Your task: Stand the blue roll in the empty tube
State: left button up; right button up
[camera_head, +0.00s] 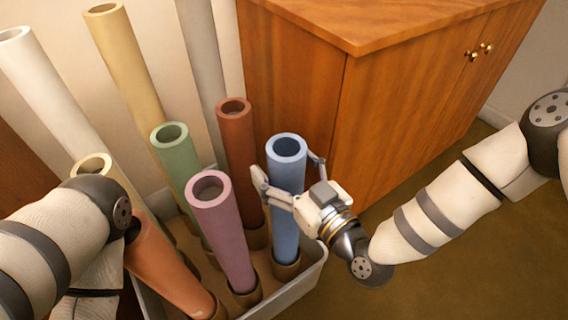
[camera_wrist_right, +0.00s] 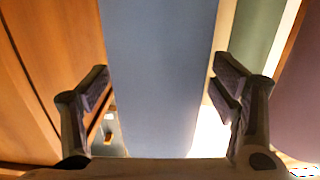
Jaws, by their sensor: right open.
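The blue roll (camera_head: 286,210) stands nearly upright, its lower end in a short brown tube (camera_head: 286,270) at the right side of the crate. My right gripper (camera_head: 288,172) is open, with one finger on each side of the roll's upper part. In the right wrist view the blue roll (camera_wrist_right: 160,70) fills the space between the spread fingers, with small gaps visible beside the fingertips. I cannot pick out an empty tube; the crate's left part is hidden by rolls and my left arm. My left gripper is not in view.
A pale grey crate (camera_head: 308,284) holds pink (camera_head: 226,235), red (camera_head: 238,150), green (camera_head: 177,165) and orange (camera_head: 168,265) rolls close together. Taller cream and white rolls stand behind at left. A wooden cabinet (camera_head: 395,110) is close behind the blue roll. Floor at lower right is clear.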

jog(key=v, duration=1.2)
dwell(0.3)
